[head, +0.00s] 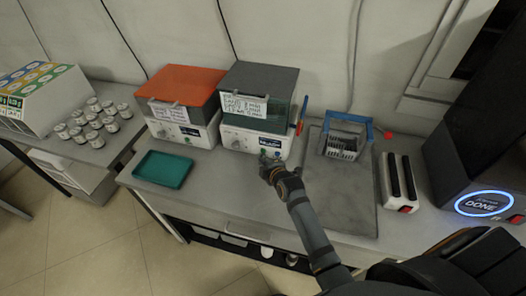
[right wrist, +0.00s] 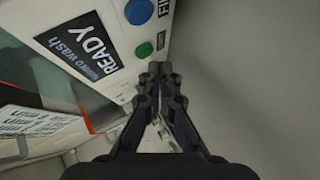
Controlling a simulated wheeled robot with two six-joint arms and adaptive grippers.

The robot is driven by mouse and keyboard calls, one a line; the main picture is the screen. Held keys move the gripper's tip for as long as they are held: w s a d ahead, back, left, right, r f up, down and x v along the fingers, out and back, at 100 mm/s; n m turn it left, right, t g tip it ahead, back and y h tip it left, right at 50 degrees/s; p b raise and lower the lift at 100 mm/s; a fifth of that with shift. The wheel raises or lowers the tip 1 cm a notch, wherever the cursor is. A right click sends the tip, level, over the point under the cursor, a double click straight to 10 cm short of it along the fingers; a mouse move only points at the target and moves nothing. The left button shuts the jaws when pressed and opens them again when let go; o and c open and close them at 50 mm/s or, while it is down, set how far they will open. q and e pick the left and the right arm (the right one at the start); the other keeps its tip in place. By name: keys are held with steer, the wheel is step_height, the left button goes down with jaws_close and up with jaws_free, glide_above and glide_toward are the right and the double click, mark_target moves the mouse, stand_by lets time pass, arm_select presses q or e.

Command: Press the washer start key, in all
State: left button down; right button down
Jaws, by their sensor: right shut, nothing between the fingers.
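The washer (head: 250,140) is a white box with a dark grey lid and a handwritten label, at the back middle of the bench. In the right wrist view its front panel (right wrist: 105,25) has a display (right wrist: 92,52) reading READY, a blue round key (right wrist: 138,11) and a green round key (right wrist: 144,49). My right gripper (head: 266,168) is shut and empty, in front of the panel's lower right. In the right wrist view its fingertips (right wrist: 161,72) lie just below the green key; I cannot tell whether they touch the panel. My left gripper is not in view.
A similar box with an orange lid (head: 183,85) stands left of the washer, with a green tray (head: 162,169) before it. Right are a blue-handled wire basket (head: 342,146), a white two-slot unit (head: 398,182) and a black machine (head: 485,150) showing DONE. Jars (head: 95,142) stand far left.

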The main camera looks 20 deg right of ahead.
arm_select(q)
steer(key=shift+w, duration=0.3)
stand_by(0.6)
arm_select(e)
steer(key=shift+w+d, duration=0.25)
steer(key=shift+w, duration=0.1)
steer(key=shift+w+d, duration=0.2)
steer(key=shift+w, duration=0.1)
stand_by(0.7)
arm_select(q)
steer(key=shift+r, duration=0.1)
arm_select(e)
steer(key=shift+s+a+r, duration=0.1)
arm_select(q)
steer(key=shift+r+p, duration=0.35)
steer(key=shift+p, duration=0.05)
arm_select(e)
steer(key=shift+s+a, duration=0.35)
steer(key=shift+s, duration=0.25)
